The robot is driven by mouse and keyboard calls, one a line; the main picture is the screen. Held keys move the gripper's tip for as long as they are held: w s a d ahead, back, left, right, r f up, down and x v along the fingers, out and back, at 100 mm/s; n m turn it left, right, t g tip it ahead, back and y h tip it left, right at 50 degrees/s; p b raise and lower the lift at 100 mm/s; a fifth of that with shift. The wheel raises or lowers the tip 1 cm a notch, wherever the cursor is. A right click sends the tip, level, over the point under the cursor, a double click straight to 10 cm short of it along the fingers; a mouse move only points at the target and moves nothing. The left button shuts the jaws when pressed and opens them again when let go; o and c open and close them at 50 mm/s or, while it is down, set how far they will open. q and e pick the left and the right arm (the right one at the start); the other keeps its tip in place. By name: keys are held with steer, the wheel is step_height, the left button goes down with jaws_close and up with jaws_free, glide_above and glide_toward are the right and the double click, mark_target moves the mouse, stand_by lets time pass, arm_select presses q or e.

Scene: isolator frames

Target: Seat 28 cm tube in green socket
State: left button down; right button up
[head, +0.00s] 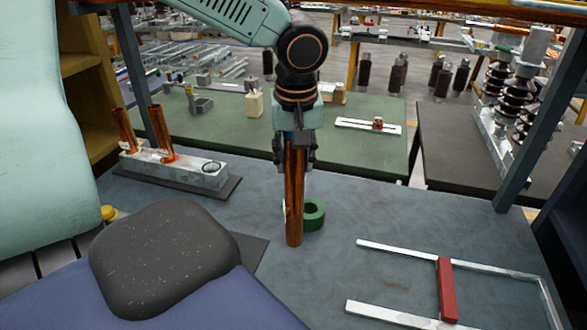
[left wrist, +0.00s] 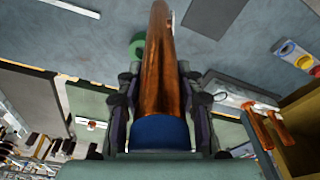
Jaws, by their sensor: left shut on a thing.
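My left gripper (head: 294,150) is shut on a long copper tube (head: 294,200), which hangs upright below it. The tube also shows in the left wrist view (left wrist: 157,70), with a blue band (left wrist: 160,132) at its gripped end. The green socket (head: 314,214) is a ring on the grey table. In the head view the tube's lower end is in front of the socket's left side and hides part of it. In the left wrist view the socket (left wrist: 136,48) shows just left of the tube. I cannot tell whether they touch. My right gripper is not in view.
A metal block (head: 190,172) with two tilted copper tubes (head: 161,132) stands at the left on a dark mat. A metal frame with a red bar (head: 446,290) lies at the right. A green table (head: 350,150) stands behind. Grey table (head: 400,215) is clear right of the socket.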

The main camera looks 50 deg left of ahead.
arm_select(q)
steer(key=shift+w+a+p, duration=1.4)
steer(key=shift+w+a, duration=1.75)
steer(key=shift+w, duration=2.85)
step_height(320, 180, down, 7)
steer(key=shift+w+r, duration=0.15)
steer(key=c, duration=0.8)
jaws_free()
steer(key=shift+f, duration=0.2)
steer(key=shift+c, duration=0.2)
step_height(320, 180, up, 12)
steer(key=s+d, duration=0.1)
steer(key=shift+s+d, duration=0.25)
steer(key=shift+s, duration=0.15)
